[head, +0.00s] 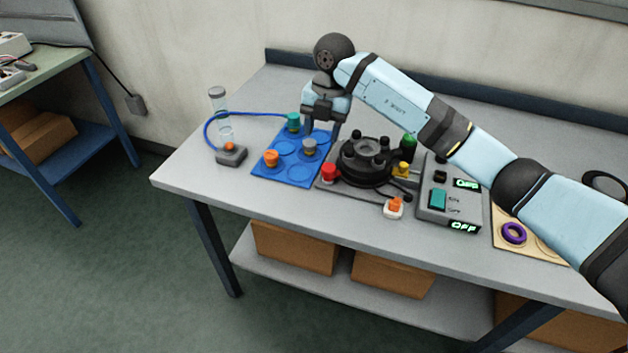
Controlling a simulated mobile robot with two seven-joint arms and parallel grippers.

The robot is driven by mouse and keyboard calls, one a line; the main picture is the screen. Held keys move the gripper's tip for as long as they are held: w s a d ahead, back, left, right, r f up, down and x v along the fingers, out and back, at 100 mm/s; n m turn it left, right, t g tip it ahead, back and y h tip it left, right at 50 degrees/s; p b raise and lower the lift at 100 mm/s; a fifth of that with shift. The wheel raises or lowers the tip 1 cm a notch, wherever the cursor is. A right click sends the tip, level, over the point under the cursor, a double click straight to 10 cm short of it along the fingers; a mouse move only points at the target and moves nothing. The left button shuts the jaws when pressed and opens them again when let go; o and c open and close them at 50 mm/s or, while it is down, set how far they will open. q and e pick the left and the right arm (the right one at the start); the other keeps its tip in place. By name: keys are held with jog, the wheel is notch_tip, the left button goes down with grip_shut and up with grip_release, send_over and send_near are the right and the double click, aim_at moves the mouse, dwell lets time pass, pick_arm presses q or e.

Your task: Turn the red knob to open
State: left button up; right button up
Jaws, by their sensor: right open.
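A red knob (329,172) sits at the front left corner of a dark grey device (364,163) with a round black top on the workbench. The knob's turn position is too small to tell. My right gripper (322,135) points down above the back of a blue mat (288,174), behind and a little left of the red knob and apart from it. Its jaws are open, near a grey-topped piece (309,147); whether they touch it I cannot tell. My right arm crosses the picture from the lower right, over the back of the device. My left gripper is not in view.
Orange (271,158) and teal (293,122) pieces stand on the mat. A glass tube (219,100) with a blue hose stands left. Also on the bench are a yellow knob (403,169), a green knob (409,140), an orange switch (395,206) and a control box (465,207) reading OFF.

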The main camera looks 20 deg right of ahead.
aim_at(328, 168)
jog(key=shift+m+h, duration=0.4)
jog(key=shift+h, duration=0.3)
jog(key=f, duration=0.4)
jog(key=d+f, duration=0.1)
jog(key=f, duration=0.3)
jog(key=w+d+f, duration=0.1)
jog(key=f, duration=0.3)
jog(key=shift+f, duration=0.25)
jog(key=c, duration=0.7)
